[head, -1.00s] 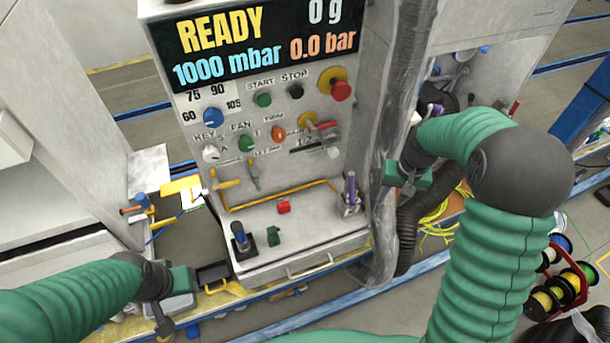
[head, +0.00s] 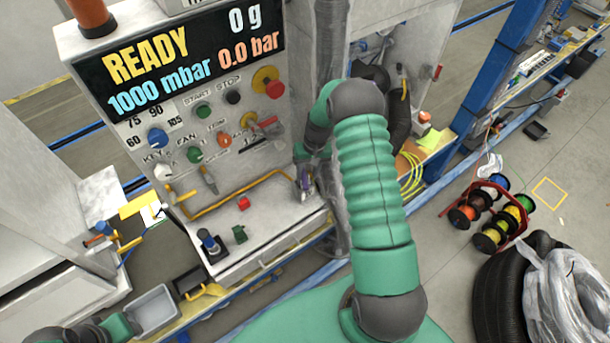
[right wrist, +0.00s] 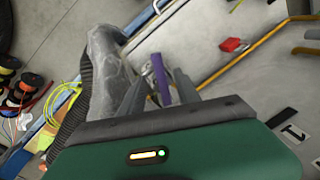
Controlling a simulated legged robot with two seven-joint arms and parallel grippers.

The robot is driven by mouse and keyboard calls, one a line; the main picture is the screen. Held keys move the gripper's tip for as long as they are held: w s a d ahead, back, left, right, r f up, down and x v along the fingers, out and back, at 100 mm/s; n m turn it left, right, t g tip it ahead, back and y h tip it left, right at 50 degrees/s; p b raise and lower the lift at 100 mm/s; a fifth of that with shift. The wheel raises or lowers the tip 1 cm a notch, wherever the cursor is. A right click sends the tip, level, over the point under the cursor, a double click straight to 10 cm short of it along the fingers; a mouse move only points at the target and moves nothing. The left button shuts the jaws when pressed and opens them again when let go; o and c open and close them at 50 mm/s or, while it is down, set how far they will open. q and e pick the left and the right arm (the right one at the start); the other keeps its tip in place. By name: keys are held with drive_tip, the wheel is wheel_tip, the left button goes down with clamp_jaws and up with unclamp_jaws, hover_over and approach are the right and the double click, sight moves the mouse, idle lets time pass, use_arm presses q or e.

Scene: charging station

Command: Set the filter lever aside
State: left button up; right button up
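A purple upright handle, which looks like the filter lever (head: 305,187), stands in a small metal mount at the right end of the machine's shelf. It also shows in the right wrist view as a purple bar (right wrist: 186,86) among the fingers. My right gripper (head: 303,168) is directly over this handle and partly hides it. In the right wrist view its two fingers (right wrist: 162,76) are apart, with the purple bar and a metal part by the tips; contact cannot be made out. My left gripper (head: 132,326) is at the bottom left, beside a grey bin, its fingers not clear.
The control panel (head: 180,130) with knobs rises behind the shelf. A yellow rail (head: 235,193), a red block (head: 244,203), a blue-topped post (head: 208,240) and a small green part (head: 239,234) are on the shelf. A plastic-wrapped column (head: 330,130) stands close right of my right gripper.

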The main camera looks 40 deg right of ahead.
sight(306, 180)
drive_tip(key=shift+w+a+f, duration=0.1)
drive_tip(key=shift+a+f, duration=0.1)
drive_tip(key=shift+f, duration=1.75)
clamp_jaws()
